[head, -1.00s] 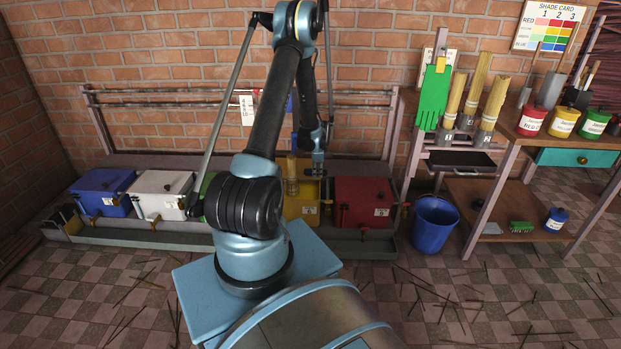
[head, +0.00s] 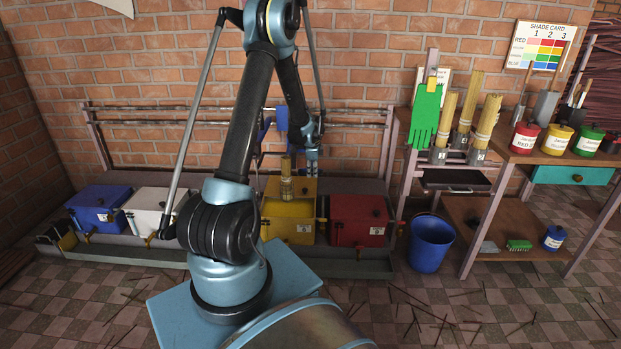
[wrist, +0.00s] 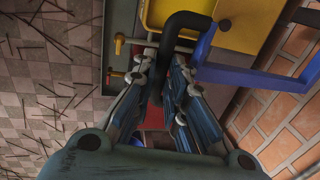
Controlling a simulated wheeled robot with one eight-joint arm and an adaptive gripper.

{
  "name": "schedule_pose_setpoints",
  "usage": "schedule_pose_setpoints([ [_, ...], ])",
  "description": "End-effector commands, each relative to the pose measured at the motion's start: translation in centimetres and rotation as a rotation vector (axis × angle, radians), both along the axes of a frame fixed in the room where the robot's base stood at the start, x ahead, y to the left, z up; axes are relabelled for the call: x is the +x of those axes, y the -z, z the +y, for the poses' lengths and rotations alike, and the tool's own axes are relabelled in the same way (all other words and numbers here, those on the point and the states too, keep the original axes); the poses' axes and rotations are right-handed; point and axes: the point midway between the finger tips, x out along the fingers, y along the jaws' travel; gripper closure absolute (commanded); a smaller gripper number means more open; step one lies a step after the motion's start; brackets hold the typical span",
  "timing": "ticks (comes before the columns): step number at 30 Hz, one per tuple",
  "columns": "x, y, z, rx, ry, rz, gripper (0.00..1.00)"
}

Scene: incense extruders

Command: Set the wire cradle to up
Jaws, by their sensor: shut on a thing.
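My gripper (head: 312,152) is above the right back of the open yellow vat (head: 290,231). In the wrist view my gripper (wrist: 162,72) is shut on a black bent handle (wrist: 183,24), which lies close to a blue bar (wrist: 245,80). The wire cradle (head: 287,190) appears to be the grey holder around an upright bundle of sticks, over the vat's yellow liquid (head: 287,209). Its wires are too small to make out. My arm hides part of the frame behind, and my fingers cover the handle's lower end.
A red vat (head: 357,220) is right of the yellow one; white (head: 152,212) and blue (head: 97,208) vats are at the left. Rails (head: 355,108) run along the wall behind. A blue bucket (head: 430,243) and a shelf stand at the right. Sticks litter the floor.

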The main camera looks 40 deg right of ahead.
Motion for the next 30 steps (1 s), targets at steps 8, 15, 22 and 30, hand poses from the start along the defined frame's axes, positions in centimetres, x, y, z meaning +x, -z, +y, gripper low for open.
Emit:
schedule_pose_setpoints([
  [8,-0.04,-0.67,-0.02,0.000,0.000,0.000,1.00],
  [15,-0.06,-0.64,-0.02,0.000,0.001,0.000,0.76],
  [22,-0.05,-0.63,-0.02,0.000,0.001,0.000,0.67],
  [30,-0.13,-1.21,0.05,0.000,0.000,0.000,0.67],
])
